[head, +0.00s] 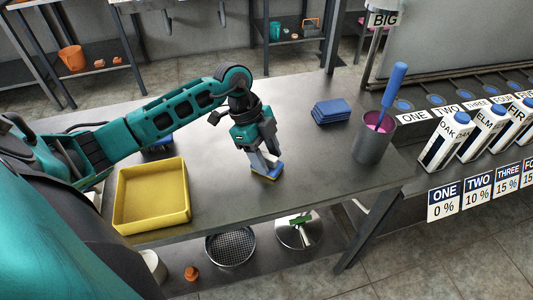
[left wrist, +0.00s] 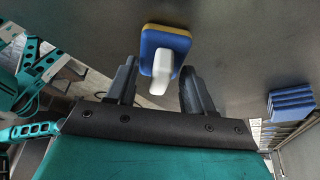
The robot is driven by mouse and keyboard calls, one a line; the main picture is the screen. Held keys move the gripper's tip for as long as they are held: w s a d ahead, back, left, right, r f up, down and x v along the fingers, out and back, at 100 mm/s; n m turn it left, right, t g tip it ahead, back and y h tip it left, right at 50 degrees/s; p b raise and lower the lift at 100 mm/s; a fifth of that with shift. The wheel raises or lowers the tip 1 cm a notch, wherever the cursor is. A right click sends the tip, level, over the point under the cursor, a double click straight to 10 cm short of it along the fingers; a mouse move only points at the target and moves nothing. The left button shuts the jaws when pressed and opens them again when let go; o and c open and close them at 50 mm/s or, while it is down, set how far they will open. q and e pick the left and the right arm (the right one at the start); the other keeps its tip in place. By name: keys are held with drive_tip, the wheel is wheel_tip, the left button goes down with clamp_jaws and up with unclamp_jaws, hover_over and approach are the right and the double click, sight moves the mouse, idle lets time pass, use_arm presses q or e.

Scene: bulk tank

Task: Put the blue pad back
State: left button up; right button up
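A blue pad (head: 268,173) with a yellow underside and a pale handle lies on the grey table near its front edge. The left wrist view shows the pad (left wrist: 165,46) with its white handle pointing between my fingers. My left gripper (head: 262,163) is right over the pad, and in the left wrist view its fingers (left wrist: 160,88) are open. There is a gap on each side of the handle. In the head view the gripper hides part of the pad. My right gripper is not in view.
A yellow tray (head: 122,203) stands at the table's left. Folded blue cloths (head: 332,110) and a grey cup (head: 374,138) with pink contents and a blue-handled tool stand at the right. Several white cartons (head: 446,143) stand beyond. A blue item (head: 158,148) is partly hidden behind my left arm.

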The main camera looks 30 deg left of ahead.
use_arm(q)
drive_tip(key=o, duration=0.4)
drive_tip(key=shift+o, duration=0.2)
drive_tip(key=v, duration=1.2)
drive_tip(key=shift+p, duration=0.45)
drive_tip(key=shift+s+r, duration=0.1)
